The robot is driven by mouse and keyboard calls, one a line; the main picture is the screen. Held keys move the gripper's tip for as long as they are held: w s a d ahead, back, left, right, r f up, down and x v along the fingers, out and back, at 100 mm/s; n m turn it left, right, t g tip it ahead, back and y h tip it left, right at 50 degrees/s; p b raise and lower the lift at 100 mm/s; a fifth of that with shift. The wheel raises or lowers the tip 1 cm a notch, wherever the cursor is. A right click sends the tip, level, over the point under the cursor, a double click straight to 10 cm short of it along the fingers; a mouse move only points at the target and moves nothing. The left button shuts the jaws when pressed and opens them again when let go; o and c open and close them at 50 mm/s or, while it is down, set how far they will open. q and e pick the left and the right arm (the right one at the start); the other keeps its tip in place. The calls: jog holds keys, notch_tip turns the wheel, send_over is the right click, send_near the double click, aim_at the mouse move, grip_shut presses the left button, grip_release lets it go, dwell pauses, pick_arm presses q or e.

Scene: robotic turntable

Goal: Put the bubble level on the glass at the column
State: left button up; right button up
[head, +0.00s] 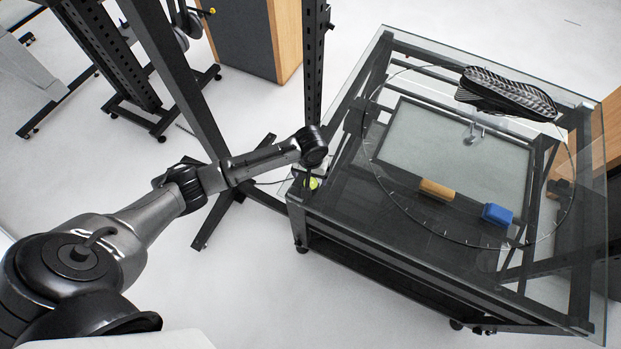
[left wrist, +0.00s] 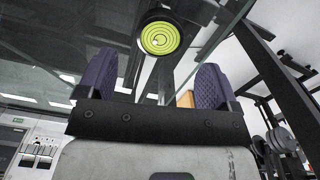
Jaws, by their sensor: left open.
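The bubble level (left wrist: 160,38) is a round yellow-green disc with dark rings and a black rim. It shows in the left wrist view just beyond my fingertips, roughly centred between them. In the head view the bubble level (head: 312,183) is a small yellow-green spot at the near left corner of the glass table (head: 340,205), close to a dark upright column (head: 314,60). My left gripper (left wrist: 155,82) is open, with purple pads on either side and nothing between them. In the head view my wrist partly covers this corner. Whether the level touches the glass is unclear. My right gripper is not in view.
Dark stands with wheeled feet are left of the table. The front of the glass is clear.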

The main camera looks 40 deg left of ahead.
aim_at(311, 183)
pick_arm(q)
notch_tip(311, 183, up, 7)
jog(key=s+d+f+m+t+h, duration=0.1)
jog(key=s+d+f+m, duration=0.4)
jog(key=s+d, duration=0.6)
jog(key=s+a+r+m+t, duration=0.1)
jog(key=s+r, duration=0.1)
jog(key=s, duration=0.6)
jog(key=s+a+r+m+t, duration=0.1)
jog(key=s+r, duration=0.1)
jog(key=s, duration=0.6)
jog(key=shift+a+r+t+y+p, duration=0.3)
jog(key=shift+a+y, duration=0.1)
jog(key=shift+w, duration=0.1)
